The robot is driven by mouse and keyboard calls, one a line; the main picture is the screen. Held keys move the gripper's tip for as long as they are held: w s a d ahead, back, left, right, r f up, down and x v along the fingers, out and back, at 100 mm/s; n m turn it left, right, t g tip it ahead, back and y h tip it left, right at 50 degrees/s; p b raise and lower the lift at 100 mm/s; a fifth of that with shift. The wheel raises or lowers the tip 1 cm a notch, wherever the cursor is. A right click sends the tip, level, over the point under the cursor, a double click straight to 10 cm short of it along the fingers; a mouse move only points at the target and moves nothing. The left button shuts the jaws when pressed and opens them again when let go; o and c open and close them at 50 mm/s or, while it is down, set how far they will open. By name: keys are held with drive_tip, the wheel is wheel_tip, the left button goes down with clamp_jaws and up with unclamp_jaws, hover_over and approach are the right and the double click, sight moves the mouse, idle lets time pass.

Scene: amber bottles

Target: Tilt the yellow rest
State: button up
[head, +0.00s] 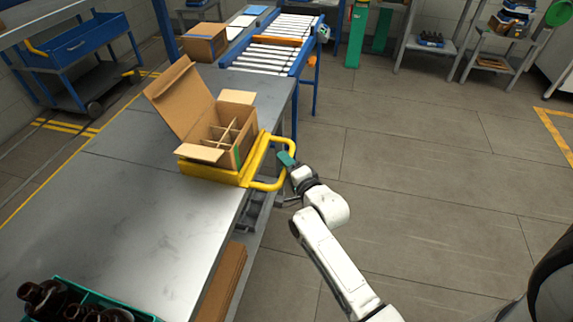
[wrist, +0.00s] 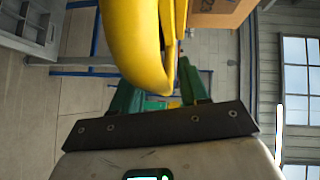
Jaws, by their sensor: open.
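The yellow rest (head: 212,175) stands level on the right edge of the metal bench. Its looped yellow handle (head: 265,186) sticks out past the edge. An open cardboard box (head: 243,146) with dividers sits on the rest; its cells look empty. My gripper (head: 287,159) is at the outer end of the handle. In the wrist view the green fingers of my gripper (wrist: 155,76) are apart, with the yellow handle (wrist: 138,40) showing between them. I cannot tell whether a finger touches it. The box's side (wrist: 222,10) shows at the top.
A roller conveyor (head: 275,50) with another carton (head: 205,42) lies beyond. The bench's middle (head: 130,220) is bare. The floor to the right is clear.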

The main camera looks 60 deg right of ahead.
clamp_jaws()
idle(0.5)
drive_tip(key=shift+w+a+f, duration=0.1)
drive_tip(key=shift+f, duration=0.7)
drive_tip(key=shift+w+a+f, duration=0.1)
drive_tip(key=shift+f, duration=0.65)
unclamp_jaws()
drive_tip(key=shift+d, duration=0.1)
drive_tip(key=v, duration=1.1)
drive_tip(key=shift+b, duration=0.45)
